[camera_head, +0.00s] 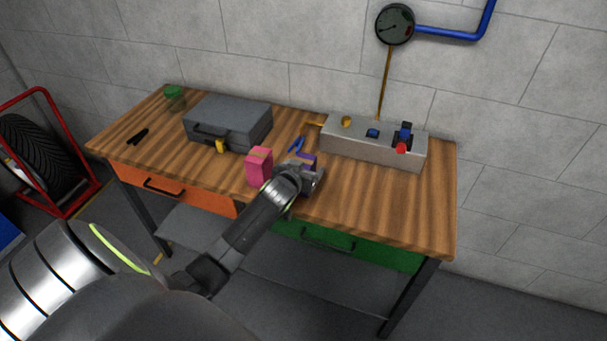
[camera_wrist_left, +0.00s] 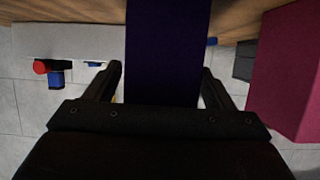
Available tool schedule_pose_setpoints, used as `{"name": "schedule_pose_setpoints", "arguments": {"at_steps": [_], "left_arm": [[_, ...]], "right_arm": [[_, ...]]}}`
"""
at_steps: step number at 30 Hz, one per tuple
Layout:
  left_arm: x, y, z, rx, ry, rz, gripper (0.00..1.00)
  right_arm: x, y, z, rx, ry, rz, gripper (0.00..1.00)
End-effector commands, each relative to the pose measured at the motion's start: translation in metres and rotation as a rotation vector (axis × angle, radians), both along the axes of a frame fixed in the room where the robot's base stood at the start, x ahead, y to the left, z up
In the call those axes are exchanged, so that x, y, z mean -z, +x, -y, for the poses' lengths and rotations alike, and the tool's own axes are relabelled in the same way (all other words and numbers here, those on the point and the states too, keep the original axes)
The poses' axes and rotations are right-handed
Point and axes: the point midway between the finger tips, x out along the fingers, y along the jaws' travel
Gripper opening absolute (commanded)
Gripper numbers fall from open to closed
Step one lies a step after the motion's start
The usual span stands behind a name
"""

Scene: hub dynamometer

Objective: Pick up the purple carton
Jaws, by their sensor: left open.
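The purple carton (camera_head: 309,159) is near the front edge of the workbench, mostly hidden behind my left gripper (camera_head: 311,178) in the head view. In the left wrist view the dark purple carton (camera_wrist_left: 166,45) fills the middle. It shows between the two fingers of my left gripper (camera_wrist_left: 161,77), which is open. A narrow gap seems to show on each side, so I see no clear grip. My right gripper is in neither view.
A pink carton (camera_head: 258,167) stands just left of my left gripper. A grey toolbox (camera_head: 229,121), blue pliers (camera_head: 297,145) and a grey fixture block (camera_head: 370,148) with coloured parts are behind. The right front of the wooden bench (camera_head: 400,212) is clear.

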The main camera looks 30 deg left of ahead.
Motion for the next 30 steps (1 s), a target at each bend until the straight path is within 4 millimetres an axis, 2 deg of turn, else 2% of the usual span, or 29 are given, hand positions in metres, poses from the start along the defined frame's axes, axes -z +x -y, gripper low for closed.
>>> {"name": "schedule_pose_setpoints", "arguments": {"at_steps": [5,17,25,30], "left_arm": [[0.0,0.0,0.0,0.0,0.0,0.0,0.76],[0.0,0.0,0.0,0.0,0.0,0.0,0.24],[-0.004,0.0,0.0,0.0,0.0,0.002,0.24],[-0.024,0.0,0.0,0.001,0.001,0.006,0.24]], "right_arm": [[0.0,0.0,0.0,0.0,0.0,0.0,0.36],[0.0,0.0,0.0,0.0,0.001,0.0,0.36],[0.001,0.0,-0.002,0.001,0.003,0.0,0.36],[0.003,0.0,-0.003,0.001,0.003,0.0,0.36]]}}
